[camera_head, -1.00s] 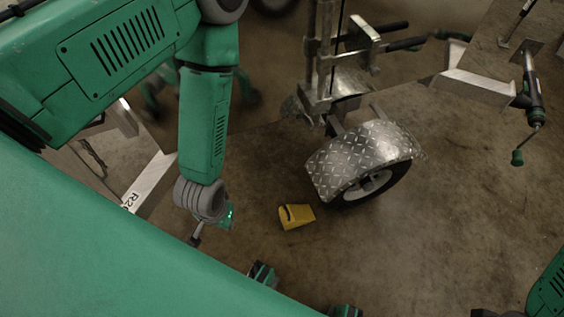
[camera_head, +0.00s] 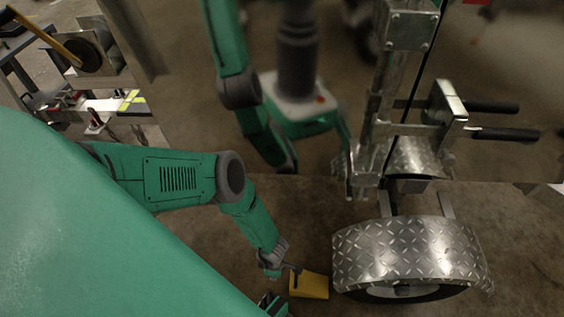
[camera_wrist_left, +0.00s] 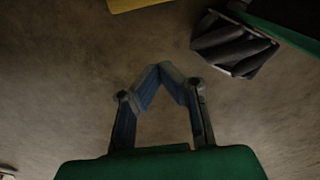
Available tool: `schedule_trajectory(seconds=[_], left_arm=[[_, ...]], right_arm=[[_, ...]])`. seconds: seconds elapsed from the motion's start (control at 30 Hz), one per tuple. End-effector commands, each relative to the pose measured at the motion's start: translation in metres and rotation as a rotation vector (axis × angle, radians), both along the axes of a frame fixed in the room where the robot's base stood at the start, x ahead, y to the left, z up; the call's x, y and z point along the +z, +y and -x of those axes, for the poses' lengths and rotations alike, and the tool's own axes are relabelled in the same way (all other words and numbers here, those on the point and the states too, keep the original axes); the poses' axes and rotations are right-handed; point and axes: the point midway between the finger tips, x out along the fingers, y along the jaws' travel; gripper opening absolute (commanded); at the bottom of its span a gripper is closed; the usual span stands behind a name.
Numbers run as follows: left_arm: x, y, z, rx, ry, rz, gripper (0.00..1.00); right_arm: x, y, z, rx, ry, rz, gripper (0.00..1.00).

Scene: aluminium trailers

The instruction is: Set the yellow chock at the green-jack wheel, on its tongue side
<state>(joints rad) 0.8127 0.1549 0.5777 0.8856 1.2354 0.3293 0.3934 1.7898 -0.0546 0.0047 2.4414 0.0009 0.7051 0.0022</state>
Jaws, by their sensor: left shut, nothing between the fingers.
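The yellow chock (camera_head: 309,285) lies on the floor just left of a trailer wheel (camera_head: 405,293) under a diamond-plate fender (camera_head: 405,250). My left gripper (camera_head: 290,268) is low, by the chock's upper left corner. In the left wrist view its fingers (camera_wrist_left: 165,70) meet at the tips, empty, with bare floor between them and the chock. No green jack can be made out in the head view now. My right gripper is out of view.
A metal mast (camera_head: 385,110) with black-handled bars (camera_head: 500,120) rises behind the fender. A blurred green and grey machine (camera_head: 298,100) stands beyond. Trailer parts (camera_head: 95,55) fill the upper left. The floor right of the fender (camera_head: 525,255) looks clear.

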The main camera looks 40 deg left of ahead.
Motion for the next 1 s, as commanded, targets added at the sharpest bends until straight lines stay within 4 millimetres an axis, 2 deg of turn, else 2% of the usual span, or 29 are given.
schedule_trajectory(seconds=[0.03, 0.2, 0.53, 0.73, 1.0], left_arm=[[-0.011, -0.001, 0.001, 0.001, 0.001, 0.000, 0.00], [-0.042, -0.001, 0.001, -0.002, 0.001, -0.001, 0.00], [-0.096, -0.001, 0.001, -0.003, 0.001, 0.000, 0.00], [-0.091, -0.026, -0.016, -0.007, -0.002, 0.000, 0.00], [-0.089, -0.035, -0.021, -0.005, 0.000, -0.001, 0.00]], right_arm=[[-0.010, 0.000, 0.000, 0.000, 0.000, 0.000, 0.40], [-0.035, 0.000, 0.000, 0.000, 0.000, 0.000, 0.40], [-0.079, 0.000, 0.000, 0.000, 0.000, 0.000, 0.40], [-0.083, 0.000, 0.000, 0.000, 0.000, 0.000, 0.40], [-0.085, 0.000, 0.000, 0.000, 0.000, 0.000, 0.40]])
